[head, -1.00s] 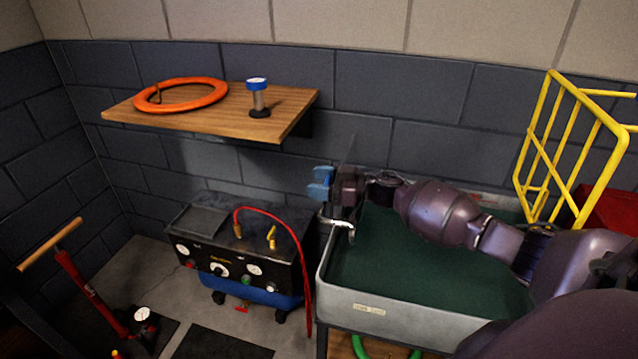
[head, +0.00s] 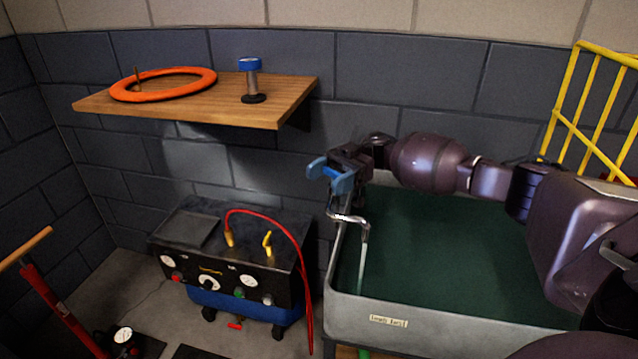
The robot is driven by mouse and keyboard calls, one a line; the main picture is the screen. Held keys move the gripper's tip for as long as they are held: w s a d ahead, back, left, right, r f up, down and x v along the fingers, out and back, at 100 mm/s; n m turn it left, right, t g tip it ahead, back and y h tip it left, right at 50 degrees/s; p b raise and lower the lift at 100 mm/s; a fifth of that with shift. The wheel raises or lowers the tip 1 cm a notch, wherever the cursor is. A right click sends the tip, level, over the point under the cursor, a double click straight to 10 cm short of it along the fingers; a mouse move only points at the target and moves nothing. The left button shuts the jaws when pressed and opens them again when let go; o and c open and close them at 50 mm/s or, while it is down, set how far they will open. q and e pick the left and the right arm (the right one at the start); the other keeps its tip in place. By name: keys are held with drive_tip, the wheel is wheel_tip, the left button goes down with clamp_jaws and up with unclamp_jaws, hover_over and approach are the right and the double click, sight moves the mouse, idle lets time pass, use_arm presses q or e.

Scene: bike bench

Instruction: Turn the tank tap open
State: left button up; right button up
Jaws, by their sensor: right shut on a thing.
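The tank tap's metal spout (head: 350,222) curves over the left rim of the grey tank (head: 440,338). A thin pale stream (head: 362,268) falls from the spout into the tank. My right gripper (head: 332,175), with blue fingers, is above the tap's spout and shut on the tap's handle. The handle itself is mostly hidden by the fingers and wrist. My left gripper is out of view.
A wooden shelf (head: 190,108) on the wall holds an orange ring (head: 163,94) and a blue-topped post (head: 251,82). A black and blue machine (head: 240,260) with a red hose (head: 303,262) stands left of the tank. A yellow rack (head: 567,121) stands at right.

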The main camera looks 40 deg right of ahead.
drive_tip(key=n+g+b, duration=0.1)
drive_tip(key=g, duration=0.1)
drive_tip(key=n+g+h+b, duration=0.1)
drive_tip(key=shift+s+f+g, duration=0.1)
drive_tip(key=shift+f+g, duration=0.3)
drive_tip(key=shift+s+d+r+n+g+h+b, duration=0.1)
drive_tip(key=shift+n+g+h+b, duration=0.25)
drive_tip(key=shift+n+g, duration=0.35)
drive_tip(key=shift+s+d+r+n+g+h+b, duration=0.1)
drive_tip(key=shift+n+g+h+b, duration=0.25)
drive_tip(key=shift+n+g, duration=0.3)
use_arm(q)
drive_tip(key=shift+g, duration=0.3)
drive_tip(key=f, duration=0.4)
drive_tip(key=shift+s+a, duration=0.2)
use_arm(e)
drive_tip(key=shift+g, duration=0.35)
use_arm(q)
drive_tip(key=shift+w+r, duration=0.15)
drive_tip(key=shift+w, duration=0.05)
use_arm(e)
drive_tip(key=shift+r+n, duration=0.15)
drive_tip(key=shift+n, duration=0.1)
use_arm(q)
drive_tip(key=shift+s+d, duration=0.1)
